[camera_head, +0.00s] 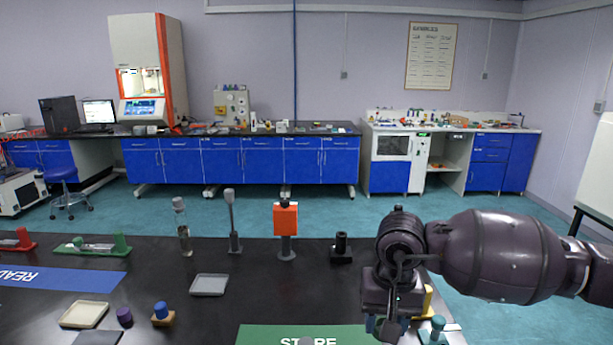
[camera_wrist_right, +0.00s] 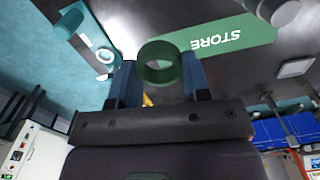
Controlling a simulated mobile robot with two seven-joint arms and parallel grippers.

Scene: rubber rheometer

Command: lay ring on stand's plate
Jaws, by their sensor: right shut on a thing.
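In the right wrist view a dark green ring (camera_wrist_right: 178,60) sits between the two blue fingers of my right gripper (camera_wrist_right: 160,78), which is shut on it. In the head view my right gripper (camera_head: 382,326) hangs at the table's right front part, and the ring is hidden there. A pale plate (camera_wrist_right: 88,42) with a teal post (camera_wrist_right: 66,23) and a white round part (camera_wrist_right: 106,57) shows beyond the left finger; it looks like the stand. In the head view its teal knob (camera_head: 438,326) is just right of my gripper, partly cut off. The ring is apart from the plate. My left gripper is out of view.
A green STORE mat (camera_head: 290,335) lies left of my gripper. A black post (camera_head: 341,248), an orange-headed stand (camera_head: 286,230), a grey tray (camera_head: 209,285) and a glass tube (camera_head: 183,232) stand farther back and left. A yellow part (camera_head: 428,300) is close behind my gripper.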

